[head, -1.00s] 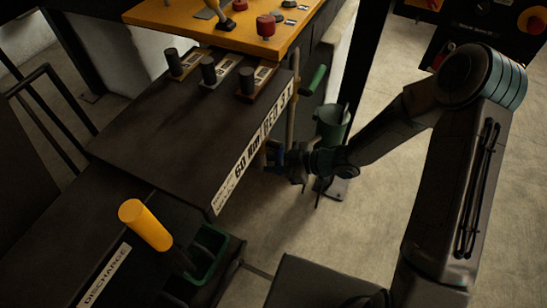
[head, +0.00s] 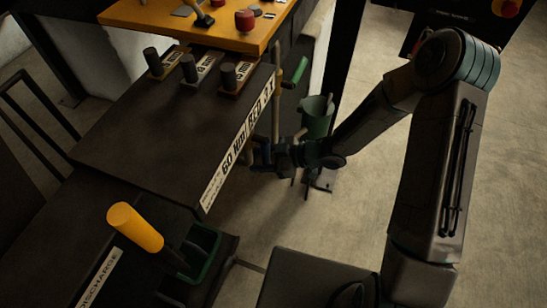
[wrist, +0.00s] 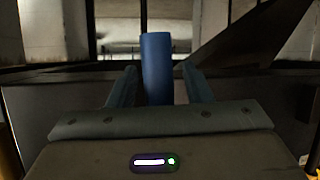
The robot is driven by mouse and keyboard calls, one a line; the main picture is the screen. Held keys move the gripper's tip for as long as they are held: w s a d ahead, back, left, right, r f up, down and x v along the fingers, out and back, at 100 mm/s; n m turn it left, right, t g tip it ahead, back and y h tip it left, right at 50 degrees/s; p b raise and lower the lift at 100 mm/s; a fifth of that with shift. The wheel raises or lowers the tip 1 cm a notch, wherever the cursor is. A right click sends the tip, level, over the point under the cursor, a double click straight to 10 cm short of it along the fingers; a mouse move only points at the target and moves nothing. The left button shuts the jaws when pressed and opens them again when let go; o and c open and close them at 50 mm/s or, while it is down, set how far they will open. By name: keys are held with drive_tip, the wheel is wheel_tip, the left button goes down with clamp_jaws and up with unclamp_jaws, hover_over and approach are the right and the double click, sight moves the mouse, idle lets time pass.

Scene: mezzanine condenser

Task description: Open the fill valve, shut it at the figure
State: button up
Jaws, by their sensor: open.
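A blue upright cylindrical handle (wrist: 157,68) stands between the two fingers of my gripper (wrist: 160,88) in the wrist view. The fingers are open on either side of it; whether either touches it I cannot tell. In the head view my gripper (head: 260,155) is beside the front edge of the dark bench, low by an upright pipe. The blue handle is hard to make out there. A green handle (head: 295,70) sits higher by the pipe (head: 276,105). A yellow handle (head: 135,227) stands by the DISCHARGE label (head: 101,277). No readable gauge shows.
The dark bench (head: 140,135) bears several black knobs and a lettered front label (head: 238,143). A yellow panel (head: 180,22) with a red knob (head: 244,20) is behind. A green bin (head: 316,118) stands past my gripper. Floor at right is clear.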

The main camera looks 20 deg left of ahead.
drive_tip(key=b+v, duration=0.1)
drive_tip(key=v, duration=1.2)
drive_tip(key=shift+d, duration=0.3)
drive_tip(key=shift+r, duration=0.15)
idle(6.2)
